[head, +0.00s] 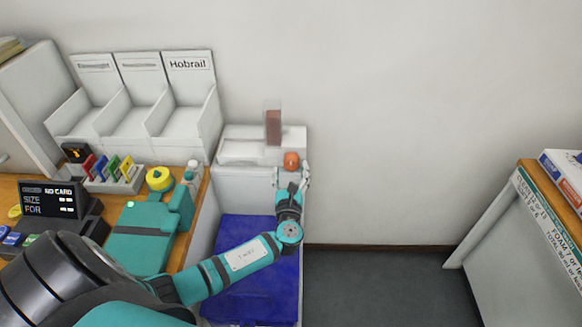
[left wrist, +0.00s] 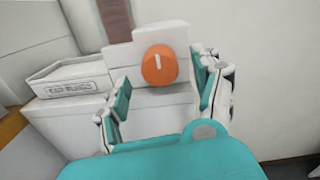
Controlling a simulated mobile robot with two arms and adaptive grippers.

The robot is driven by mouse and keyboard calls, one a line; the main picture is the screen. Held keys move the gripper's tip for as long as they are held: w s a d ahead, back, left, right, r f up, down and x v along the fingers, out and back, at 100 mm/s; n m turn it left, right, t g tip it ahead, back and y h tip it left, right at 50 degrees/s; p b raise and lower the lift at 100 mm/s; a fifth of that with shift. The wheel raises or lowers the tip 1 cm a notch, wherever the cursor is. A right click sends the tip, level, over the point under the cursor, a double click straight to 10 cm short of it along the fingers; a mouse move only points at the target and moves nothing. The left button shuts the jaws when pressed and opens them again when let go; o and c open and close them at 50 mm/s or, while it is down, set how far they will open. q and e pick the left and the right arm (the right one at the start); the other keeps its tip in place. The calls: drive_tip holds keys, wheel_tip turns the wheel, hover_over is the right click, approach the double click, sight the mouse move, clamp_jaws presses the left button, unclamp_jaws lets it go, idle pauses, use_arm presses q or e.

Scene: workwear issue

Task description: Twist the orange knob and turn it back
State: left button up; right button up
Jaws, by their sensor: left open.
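The orange knob (head: 291,161) sits on the front of a white dispenser (head: 240,145) on a white cabinet against the wall. In the left wrist view the knob (left wrist: 159,65) is round with a pale upright mark, and nothing covers it. My left gripper (head: 291,178) is just in front of and below the knob. In the left wrist view my left gripper (left wrist: 163,82) is open, its fingers spread to either side of the knob with gaps. My right gripper is not in view.
A white tray (left wrist: 70,78) with lettering is left of the knob. A blue bin (head: 255,245) stands below my left arm. A wooden counter at left holds a teal device (head: 145,235) and a dark display (head: 55,203). Floor to the right is clear.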

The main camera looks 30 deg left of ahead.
use_arm(q)
drive_tip(key=shift+x, duration=0.85)
drive_tip(key=shift+c, duration=0.4)
drive_tip(key=c, duration=1.1)
drive_tip(key=shift+f, duration=0.1)
